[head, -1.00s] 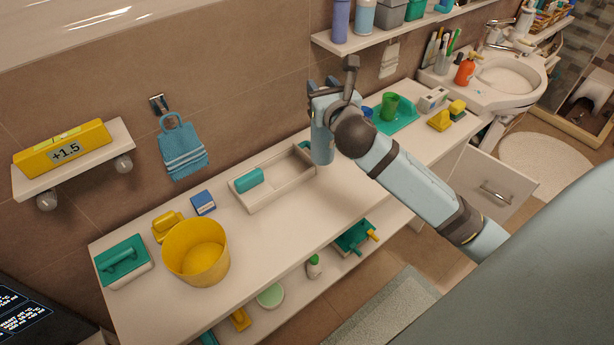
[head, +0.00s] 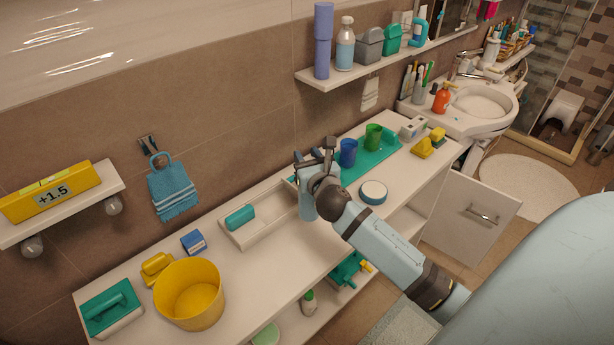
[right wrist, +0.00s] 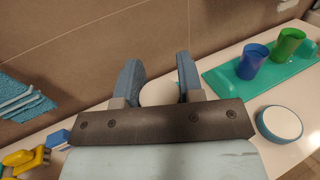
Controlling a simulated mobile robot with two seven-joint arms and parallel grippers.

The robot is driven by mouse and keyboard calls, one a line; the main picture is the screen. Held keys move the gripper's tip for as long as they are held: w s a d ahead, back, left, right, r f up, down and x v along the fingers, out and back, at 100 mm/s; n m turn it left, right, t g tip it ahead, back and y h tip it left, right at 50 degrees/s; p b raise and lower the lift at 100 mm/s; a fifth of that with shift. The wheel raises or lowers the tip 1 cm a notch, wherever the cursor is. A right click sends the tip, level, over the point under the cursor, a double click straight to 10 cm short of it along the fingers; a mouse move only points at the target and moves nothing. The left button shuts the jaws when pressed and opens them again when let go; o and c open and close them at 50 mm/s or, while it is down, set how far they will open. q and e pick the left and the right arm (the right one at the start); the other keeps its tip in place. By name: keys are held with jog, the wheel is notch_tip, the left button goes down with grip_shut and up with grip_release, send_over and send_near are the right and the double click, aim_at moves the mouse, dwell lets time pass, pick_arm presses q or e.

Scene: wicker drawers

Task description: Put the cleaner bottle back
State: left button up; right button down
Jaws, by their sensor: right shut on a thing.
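My right gripper (head: 315,178) is closed around a pale blue bottle, which appears to be the cleaner bottle (head: 308,207). The bottle is roughly upright at the right end of the shallow white tray (head: 262,232) on the counter. I cannot tell whether its base touches the counter. The gripper covers its upper part. In the right wrist view, a whitish rounded top of the bottle (right wrist: 160,92) shows between the two blue-grey fingers (right wrist: 158,85). My left gripper is not in view.
The tray holds a teal block (head: 240,217). A teal mat (head: 370,160) with blue (head: 348,152) and green (head: 374,137) cups lies to the right. A round white-and-blue tin (head: 373,191) stands near the arm. The wall shelf (head: 390,64) holds several bottles and containers.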

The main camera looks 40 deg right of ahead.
jog(key=shift+f+b, duration=0.45)
jog(key=shift+f, duration=2.25)
jog(key=shift+f, duration=0.15)
jog(key=c, duration=0.8)
grip_release()
jog(key=shift+o, duration=0.2)
